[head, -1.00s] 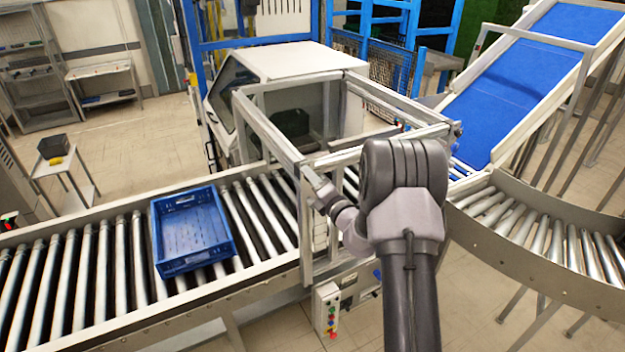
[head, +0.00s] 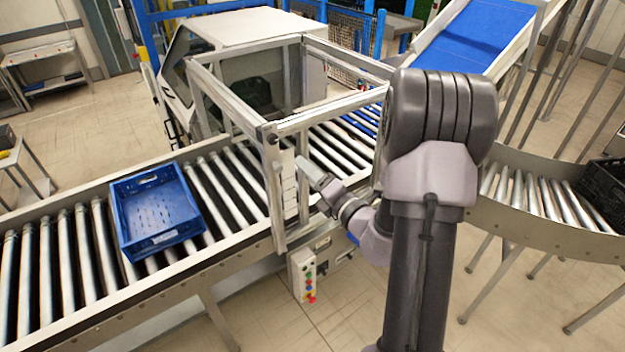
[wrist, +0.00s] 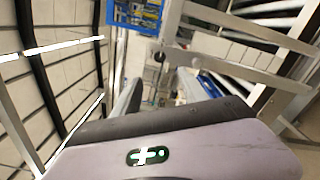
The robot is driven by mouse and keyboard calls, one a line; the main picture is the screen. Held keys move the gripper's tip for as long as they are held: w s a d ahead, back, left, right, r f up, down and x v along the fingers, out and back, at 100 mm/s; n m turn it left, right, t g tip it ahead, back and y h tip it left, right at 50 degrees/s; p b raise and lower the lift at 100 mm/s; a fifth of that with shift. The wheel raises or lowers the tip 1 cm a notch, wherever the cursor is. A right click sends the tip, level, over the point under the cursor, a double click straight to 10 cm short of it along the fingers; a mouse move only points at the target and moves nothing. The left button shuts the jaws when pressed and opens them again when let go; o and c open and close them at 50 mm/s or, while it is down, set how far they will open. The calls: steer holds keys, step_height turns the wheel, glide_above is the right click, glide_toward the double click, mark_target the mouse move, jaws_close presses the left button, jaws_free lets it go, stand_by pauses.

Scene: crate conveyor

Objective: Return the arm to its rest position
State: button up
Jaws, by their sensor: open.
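My arm rises at the right of the middle in the head view. Its end, my gripper (head: 312,172), shows small beside the near post of the metal frame and in front of the conveyor side. It is open, with nothing seen in it.
The metal frame (head: 232,108) spans the roller conveyor (head: 68,262) close to my gripper. A button box (head: 303,275) hangs below the conveyor edge. A black crate (head: 603,190) is on the curved conveyor at right. A blue belt (head: 470,40) slopes up behind. Floor at lower left is bare.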

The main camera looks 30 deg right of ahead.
steer(key=shift+s, duration=0.7)
